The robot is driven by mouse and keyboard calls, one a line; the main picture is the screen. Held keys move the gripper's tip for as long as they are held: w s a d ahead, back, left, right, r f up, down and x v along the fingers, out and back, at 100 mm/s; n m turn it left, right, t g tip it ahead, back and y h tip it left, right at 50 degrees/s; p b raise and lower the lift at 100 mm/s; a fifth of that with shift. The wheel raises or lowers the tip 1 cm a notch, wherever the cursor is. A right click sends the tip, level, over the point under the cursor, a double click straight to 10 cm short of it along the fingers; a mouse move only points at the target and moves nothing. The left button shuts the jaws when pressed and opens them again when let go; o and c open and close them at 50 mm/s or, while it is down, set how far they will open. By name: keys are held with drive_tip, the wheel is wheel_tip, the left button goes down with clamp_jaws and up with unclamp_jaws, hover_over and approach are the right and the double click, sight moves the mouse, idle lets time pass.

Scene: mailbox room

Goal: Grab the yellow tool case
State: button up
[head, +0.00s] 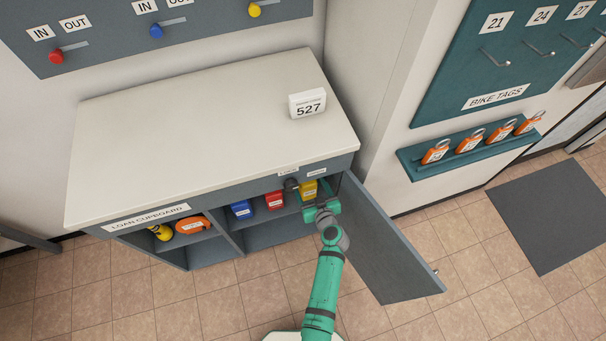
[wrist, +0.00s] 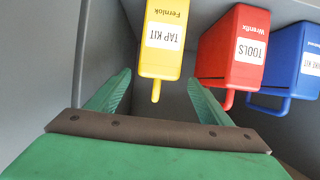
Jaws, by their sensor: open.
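The yellow case (head: 309,188) stands at the right end of the shelf in the open right compartment of the loan cupboard. The wrist view shows the yellow case (wrist: 163,38) upside down, with a "TAP KIT" label and a thin handle pointing towards me. My gripper (wrist: 157,80) is open, its two green fingers apart on either side of the handle, with nothing held. I cannot tell whether a finger touches the case. In the head view my gripper (head: 318,211) is at the compartment's mouth and partly covers the case.
A red case (wrist: 232,48) labelled "TOOLS" and a blue case (wrist: 293,55) stand beside the yellow one. The cupboard door (head: 385,245) hangs open to the right of my arm. The grey side wall (wrist: 50,45) is close to the gripper.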

drive_tip(key=x, duration=0.5)
drive_tip(key=shift+w+a+f, duration=0.15)
drive_tip(key=shift+a+f, duration=0.05)
drive_tip(key=shift+a, duration=0.15)
drive_tip(key=shift+d+x, duration=0.2)
drive_tip(key=shift+x, duration=1.1)
drive_tip(key=shift+d+x, duration=0.2)
drive_tip(key=shift+x, duration=1.1)
drive_tip(key=shift+w+r, duration=0.1)
drive_tip(key=shift+w, duration=0.05)
clamp_jaws()
drive_tip(key=shift+w+r, duration=0.15)
